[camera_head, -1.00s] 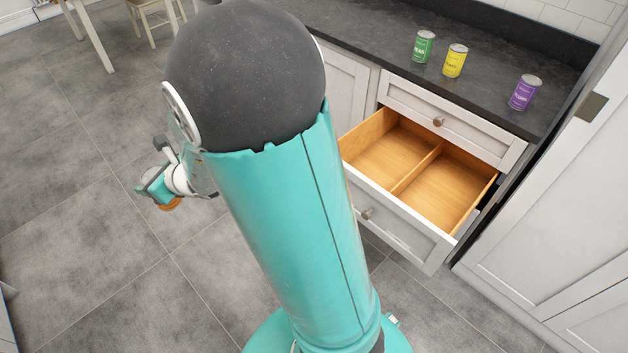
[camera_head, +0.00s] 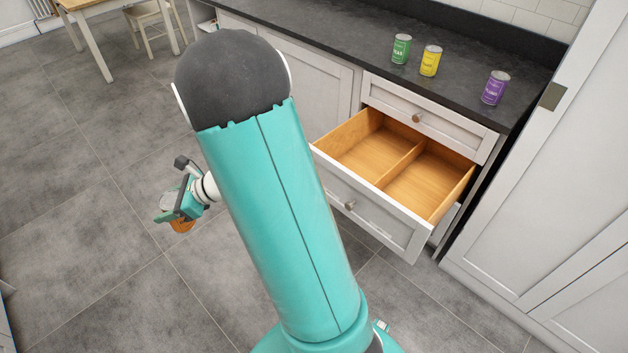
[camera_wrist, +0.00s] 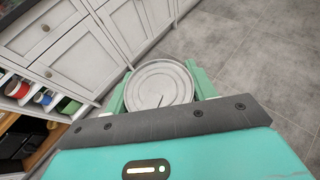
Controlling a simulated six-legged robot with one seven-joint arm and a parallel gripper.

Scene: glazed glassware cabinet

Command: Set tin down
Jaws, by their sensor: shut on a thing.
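My gripper (camera_head: 178,210) is left of my arm in the head view, out over the open floor and away from the counter. It is shut on a tin with an orange side (camera_head: 182,227). In the wrist view the tin's round silver lid (camera_wrist: 158,85) sits between the two green fingers of my gripper (camera_wrist: 160,88). The tin's label is mostly hidden.
A drawer (camera_head: 375,215) below the counter is pulled out; its two wooden compartments look empty. A tall white cabinet (camera_head: 560,190) stands at the right. A table (camera_head: 90,8) and chair (camera_head: 150,20) are at the back left. The grey floor at left is clear.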

